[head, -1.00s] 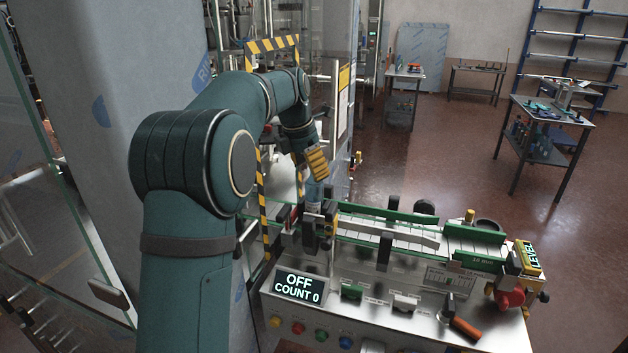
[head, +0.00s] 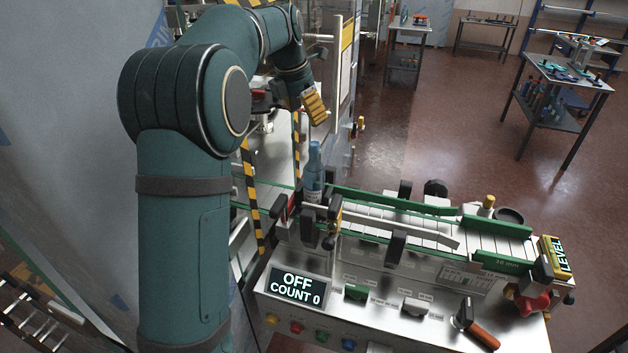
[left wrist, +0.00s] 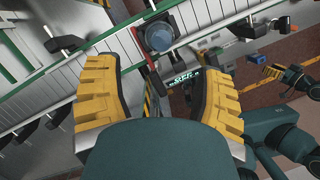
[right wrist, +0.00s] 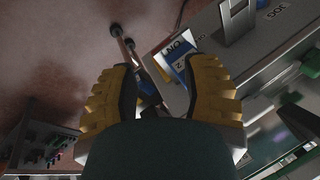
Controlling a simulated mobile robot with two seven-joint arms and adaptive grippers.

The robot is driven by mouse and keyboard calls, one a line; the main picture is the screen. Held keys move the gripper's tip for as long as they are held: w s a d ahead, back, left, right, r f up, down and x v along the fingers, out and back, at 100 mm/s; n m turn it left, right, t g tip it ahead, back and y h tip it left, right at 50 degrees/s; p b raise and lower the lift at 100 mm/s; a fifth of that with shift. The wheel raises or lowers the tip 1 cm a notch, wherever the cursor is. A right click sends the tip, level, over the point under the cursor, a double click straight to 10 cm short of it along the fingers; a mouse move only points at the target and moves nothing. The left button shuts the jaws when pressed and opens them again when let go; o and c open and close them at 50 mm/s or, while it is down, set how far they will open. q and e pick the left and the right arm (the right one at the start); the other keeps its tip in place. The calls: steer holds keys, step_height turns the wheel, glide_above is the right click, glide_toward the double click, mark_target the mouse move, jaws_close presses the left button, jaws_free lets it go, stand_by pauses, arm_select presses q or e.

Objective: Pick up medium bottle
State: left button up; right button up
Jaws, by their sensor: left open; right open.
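A blue bottle (head: 313,172) stands upright at the left end of the conveyor (head: 385,222), between its rails. My left gripper (head: 314,104), with yellow ribbed fingers, is above the bottle in the head view, open and empty. In the left wrist view the bottle shows from above as a round top (left wrist: 158,37), beyond and between the two open fingertips (left wrist: 160,75). My right gripper (right wrist: 160,80) is open and empty in the right wrist view, near the machine's side; it is not in the head view.
A display panel (head: 297,287) reads OFF, COUNT 0, above several coloured buttons. A yellow-black striped post (head: 250,195) stands left of the bottle. Green guide rails (head: 395,201) line the conveyor. A tool table (head: 560,85) stands far right, with open floor before it.

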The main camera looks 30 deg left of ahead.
mark_target(314, 143)
arm_select(q)
steer(key=x, duration=0.6)
steer(key=shift+d+f, duration=0.15)
steer(key=shift+f, duration=0.7)
steer(key=x, duration=0.4)
steer(key=shift+f, duration=0.15)
steer(key=shift+s, duration=0.1)
jaws_close()
